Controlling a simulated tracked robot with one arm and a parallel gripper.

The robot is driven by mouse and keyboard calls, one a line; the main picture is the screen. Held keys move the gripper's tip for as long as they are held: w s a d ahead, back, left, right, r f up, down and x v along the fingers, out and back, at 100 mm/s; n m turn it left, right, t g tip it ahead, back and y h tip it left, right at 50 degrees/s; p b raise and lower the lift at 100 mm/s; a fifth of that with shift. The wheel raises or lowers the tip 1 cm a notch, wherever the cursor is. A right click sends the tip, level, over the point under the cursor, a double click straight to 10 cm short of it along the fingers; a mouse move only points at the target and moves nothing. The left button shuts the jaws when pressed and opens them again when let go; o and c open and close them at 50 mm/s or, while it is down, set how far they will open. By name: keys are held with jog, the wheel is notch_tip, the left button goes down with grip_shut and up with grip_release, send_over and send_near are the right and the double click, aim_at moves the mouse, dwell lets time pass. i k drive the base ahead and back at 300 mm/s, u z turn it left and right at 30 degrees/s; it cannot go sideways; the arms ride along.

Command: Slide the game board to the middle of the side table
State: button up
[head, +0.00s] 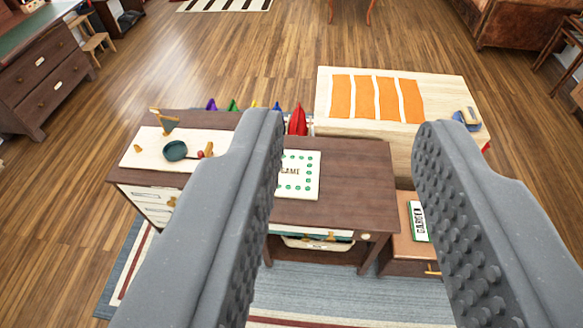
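The game board (302,176) is a white square with green dots along its edge and dark lettering. It lies flat on a dark brown wooden table (352,188), which I take to be the side table. My gripper (350,128) is open, with its two grey studded fingers wide apart and nothing between them. The fingers look to be above and in front of the table. The left finger hides the left part of the board and some of the tabletop. The brown top right of the board is bare.
A white panel (150,155) with a dark green pan (175,151) lies at the table's left. Several coloured pointed objects, one a red cone (298,120), stand behind. A pale table (448,92) with orange strips adjoins at back right. A green-and-white book (419,222) lies lower right.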

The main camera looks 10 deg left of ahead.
aim_at(299, 175)
jog(key=k, duration=0.55)
jog(key=z, duration=0.45)
jog(key=i, duration=1.85)
jog(key=u, duration=0.4)
jog(key=i, duration=0.5)
jog(key=u, duration=0.4)
